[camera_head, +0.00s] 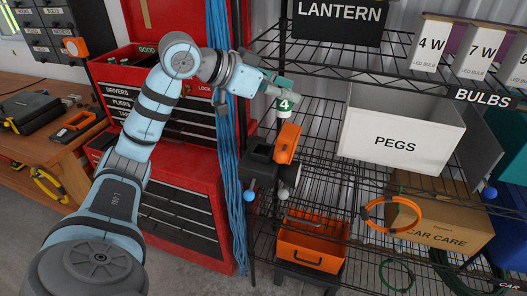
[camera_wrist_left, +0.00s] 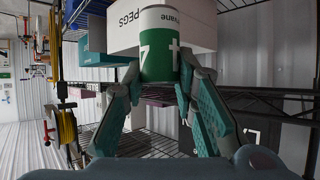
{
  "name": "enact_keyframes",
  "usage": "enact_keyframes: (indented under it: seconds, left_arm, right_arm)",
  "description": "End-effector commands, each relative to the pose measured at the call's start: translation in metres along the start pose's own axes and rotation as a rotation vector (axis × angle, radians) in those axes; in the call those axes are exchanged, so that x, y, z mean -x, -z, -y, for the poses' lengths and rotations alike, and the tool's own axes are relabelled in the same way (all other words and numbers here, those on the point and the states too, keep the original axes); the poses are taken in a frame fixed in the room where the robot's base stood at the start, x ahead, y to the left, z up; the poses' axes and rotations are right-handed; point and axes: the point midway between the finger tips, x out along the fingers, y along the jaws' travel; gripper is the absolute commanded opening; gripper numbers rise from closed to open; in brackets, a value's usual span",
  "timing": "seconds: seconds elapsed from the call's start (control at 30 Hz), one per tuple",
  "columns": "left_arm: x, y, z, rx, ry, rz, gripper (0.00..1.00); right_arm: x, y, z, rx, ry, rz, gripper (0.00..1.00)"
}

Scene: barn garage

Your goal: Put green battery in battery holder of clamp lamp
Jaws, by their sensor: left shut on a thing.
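My left gripper (camera_head: 281,94) is shut on the green battery (camera_head: 285,105), a green and white cylinder marked 4. The left wrist view also shows the battery (camera_wrist_left: 160,48) between the two fingers (camera_wrist_left: 159,74). The clamp lamp (camera_head: 287,143), with an orange part and a black body, is at the shelf's left front post, below the battery. A square black box-like part (camera_head: 259,157) beside the orange part looks like its battery holder; its inside is too dark to read. The battery is above the lamp and apart from it. My right gripper is not in view.
A white PEGS bin (camera_head: 402,133) stands on the wire shelf to the right. Blue cables (camera_head: 222,150) hang left of the lamp, before the red tool cabinet (camera_head: 181,190). An orange box (camera_head: 311,244) sits below. A shelf with the LANTERN box (camera_head: 338,14) is above.

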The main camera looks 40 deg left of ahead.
Motion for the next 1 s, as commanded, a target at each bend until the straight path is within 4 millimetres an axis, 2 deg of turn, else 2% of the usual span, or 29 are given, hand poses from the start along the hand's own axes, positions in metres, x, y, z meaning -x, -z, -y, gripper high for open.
enact_keyframes:
  seconds: [0.03, 0.13, 0.2, 0.27, 0.37, 0.5, 0.6, 1.0]
  left_arm:
    - [0.015, 0.015, 0.015, 0.028, 0.056, -0.006, 0.0]
    - [0.035, 0.03, 0.04, 0.08, 0.149, -0.003, 0.0]
    - [0.043, 0.032, 0.049, 0.101, 0.187, 0.0, 0.0]
    - [0.042, 0.025, 0.053, 0.11, 0.203, 0.004, 0.0]
    - [0.027, -0.004, 0.053, 0.111, 0.207, 0.01, 0.0]
    - [-0.002, -0.058, 0.052, 0.109, 0.205, 0.013, 0.0]
    - [-0.019, -0.088, 0.051, 0.108, 0.203, 0.01, 0.0]
    - [-0.05, -0.143, 0.05, 0.108, 0.201, 0.005, 0.0]
  right_arm:
    - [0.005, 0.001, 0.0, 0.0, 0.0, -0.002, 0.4]
    - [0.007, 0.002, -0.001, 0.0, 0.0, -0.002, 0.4]
    - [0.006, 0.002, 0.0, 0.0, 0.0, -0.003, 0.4]
    - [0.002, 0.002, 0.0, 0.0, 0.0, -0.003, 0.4]
    - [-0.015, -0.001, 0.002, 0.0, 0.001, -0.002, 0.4]
    - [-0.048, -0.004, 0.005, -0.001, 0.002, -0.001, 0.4]
    - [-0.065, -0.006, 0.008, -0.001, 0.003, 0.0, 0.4]
    - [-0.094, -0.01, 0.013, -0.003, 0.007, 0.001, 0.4]
